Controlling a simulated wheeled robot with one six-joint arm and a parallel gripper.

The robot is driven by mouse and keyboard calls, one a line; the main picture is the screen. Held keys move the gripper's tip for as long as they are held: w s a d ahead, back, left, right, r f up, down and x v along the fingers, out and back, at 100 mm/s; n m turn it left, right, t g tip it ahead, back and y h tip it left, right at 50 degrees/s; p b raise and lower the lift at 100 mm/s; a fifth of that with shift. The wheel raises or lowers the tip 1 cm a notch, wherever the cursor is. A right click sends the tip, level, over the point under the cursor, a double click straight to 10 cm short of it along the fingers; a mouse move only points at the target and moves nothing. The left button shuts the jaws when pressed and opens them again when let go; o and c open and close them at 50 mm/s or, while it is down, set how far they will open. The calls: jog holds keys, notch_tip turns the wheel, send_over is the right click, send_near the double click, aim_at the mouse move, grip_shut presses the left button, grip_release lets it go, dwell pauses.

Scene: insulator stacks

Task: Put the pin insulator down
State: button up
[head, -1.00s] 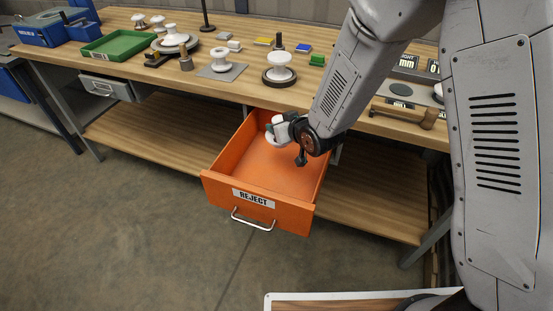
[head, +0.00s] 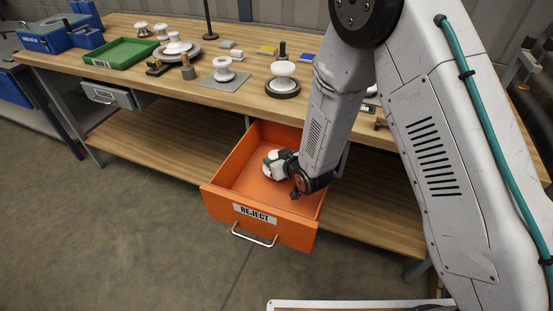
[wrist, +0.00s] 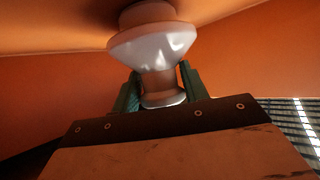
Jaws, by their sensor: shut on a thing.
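The pin insulator (wrist: 152,46) is white and glossy, with a wide skirt and a narrower neck. In the wrist view my gripper (wrist: 158,88) has its two green-padded fingers shut on the neck. In the head view my gripper (head: 273,158) is low inside the open orange drawer (head: 235,182) labelled REJECT. The insulator shows there only as a small white shape (head: 268,168), partly hidden by the gripper. I cannot tell whether it touches the drawer floor.
The drawer's orange walls stand close around my gripper, and its front part is empty. On the wooden bench (head: 235,102) above are several white insulators, a green tray (head: 120,51) and blocks. A closed grey drawer (head: 108,94) is at the left.

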dwell(0.3)
jog(key=o, duration=1.4)
jog(key=shift+f, duration=0.1)
jog(key=shift+o, duration=0.2)
jog(key=shift+s+d+r, duration=0.15)
jog(key=shift+s+r, duration=0.1)
jog(key=shift+r, duration=0.05)
jog(key=v, duration=0.7)
